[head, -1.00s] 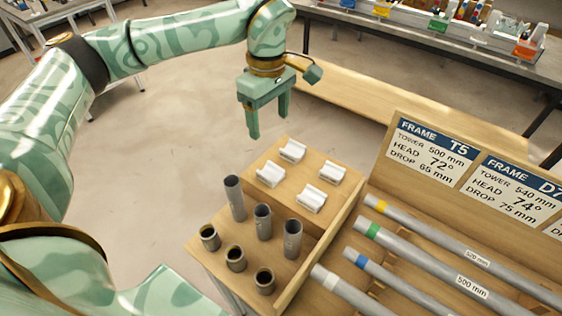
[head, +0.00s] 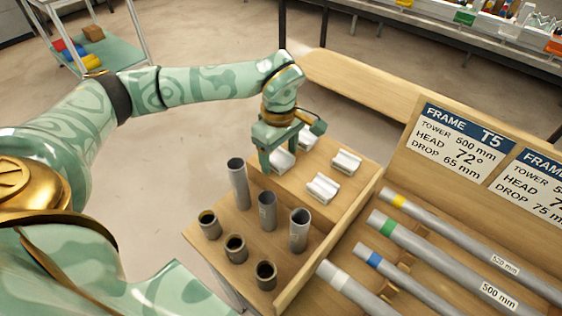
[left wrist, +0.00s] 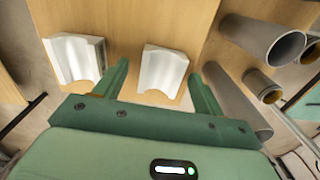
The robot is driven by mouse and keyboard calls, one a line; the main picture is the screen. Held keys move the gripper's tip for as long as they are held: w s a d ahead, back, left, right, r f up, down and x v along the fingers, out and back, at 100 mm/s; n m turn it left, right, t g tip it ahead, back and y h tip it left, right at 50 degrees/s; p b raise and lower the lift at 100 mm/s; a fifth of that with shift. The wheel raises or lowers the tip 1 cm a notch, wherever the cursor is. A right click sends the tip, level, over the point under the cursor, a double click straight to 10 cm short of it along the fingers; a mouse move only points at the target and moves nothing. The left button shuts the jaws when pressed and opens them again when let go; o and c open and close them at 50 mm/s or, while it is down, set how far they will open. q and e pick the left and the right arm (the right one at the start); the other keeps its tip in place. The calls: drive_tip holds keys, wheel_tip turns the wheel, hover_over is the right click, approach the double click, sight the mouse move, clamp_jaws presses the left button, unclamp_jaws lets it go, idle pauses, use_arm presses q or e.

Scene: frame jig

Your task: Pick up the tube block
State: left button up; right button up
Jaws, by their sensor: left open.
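Several white tube blocks with grooved tops sit on the wooden tray in the head view. The nearest-left block (head: 282,162) is under my left gripper (head: 285,158), partly hidden by it. Another block (head: 307,138) is behind the gripper; two more stand to the right, a rear one (head: 346,161) and a front one (head: 322,187). In the left wrist view my open left gripper (left wrist: 160,72) has its fingers on either side of one white block (left wrist: 163,70), with nothing visibly clamped. A second block (left wrist: 75,58) lies left of the fingers. My right gripper is not in view.
Grey upright tubes, including a tall one (head: 238,184), stand in front of the blocks, close to the left gripper. A wooden divider (head: 340,232) separates them from long grey tubes (head: 440,255) on the right. A sign board (head: 465,145) stands behind.

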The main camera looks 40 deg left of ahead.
use_arm(q)
drive_tip(key=shift+f, duration=0.1)
drive_tip(key=shift+c, duration=0.3)
drive_tip(key=c, duration=1.1)
drive_tip(key=shift+o, duration=0.2)
